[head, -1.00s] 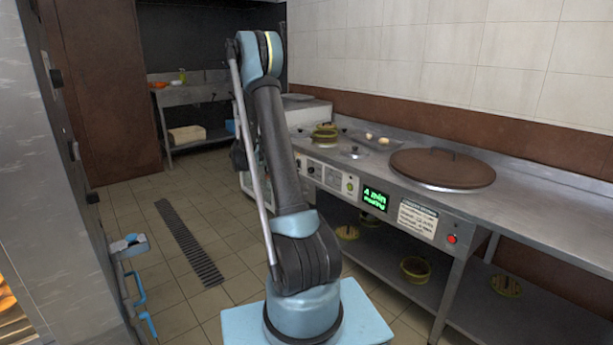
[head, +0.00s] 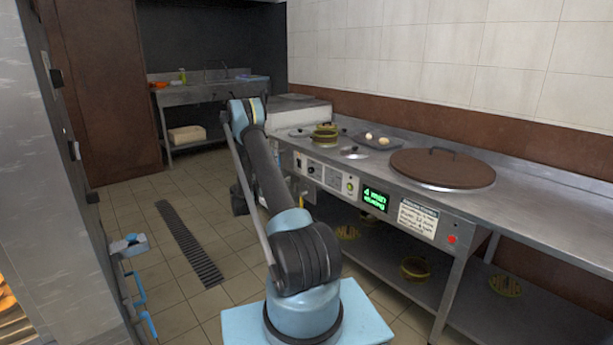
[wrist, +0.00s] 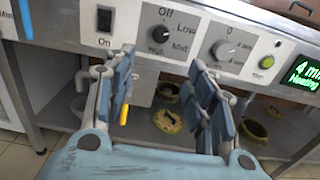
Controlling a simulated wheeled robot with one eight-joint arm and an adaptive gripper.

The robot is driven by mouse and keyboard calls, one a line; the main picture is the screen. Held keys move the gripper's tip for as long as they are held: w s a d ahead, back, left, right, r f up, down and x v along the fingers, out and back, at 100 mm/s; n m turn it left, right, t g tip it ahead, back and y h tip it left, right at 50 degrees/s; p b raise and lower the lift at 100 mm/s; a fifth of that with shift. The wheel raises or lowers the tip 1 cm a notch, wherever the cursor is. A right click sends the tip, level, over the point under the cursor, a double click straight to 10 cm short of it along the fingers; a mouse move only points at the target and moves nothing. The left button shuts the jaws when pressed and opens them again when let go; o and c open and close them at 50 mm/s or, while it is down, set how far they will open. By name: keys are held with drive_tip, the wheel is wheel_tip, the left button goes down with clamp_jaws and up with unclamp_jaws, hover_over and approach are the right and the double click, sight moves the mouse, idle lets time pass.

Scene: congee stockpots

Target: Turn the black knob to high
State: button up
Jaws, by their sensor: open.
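The black knob (wrist: 159,35) is on the metal control panel, in the upper middle of the wrist view. The words Off, Low, Mid and High are printed around it. Its pointer direction is too small to tell. It also shows small on the panel in the head view (head: 311,170). My gripper (wrist: 162,64) is open and empty. Its two fingers stand apart below the knob in the picture, one to each side, and no contact with the knob shows. In the head view my gripper is mostly hidden behind my arm.
A grey numbered dial (wrist: 223,50) is right of the knob, then a green button (wrist: 267,62) and a lit display (wrist: 305,72). A black On switch (wrist: 105,22) is at left. A lidded pot (head: 440,168) is set in the counter.

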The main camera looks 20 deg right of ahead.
sight(309, 171)
drive_tip(key=x, duration=1.7)
drive_tip(key=c, duration=1.1)
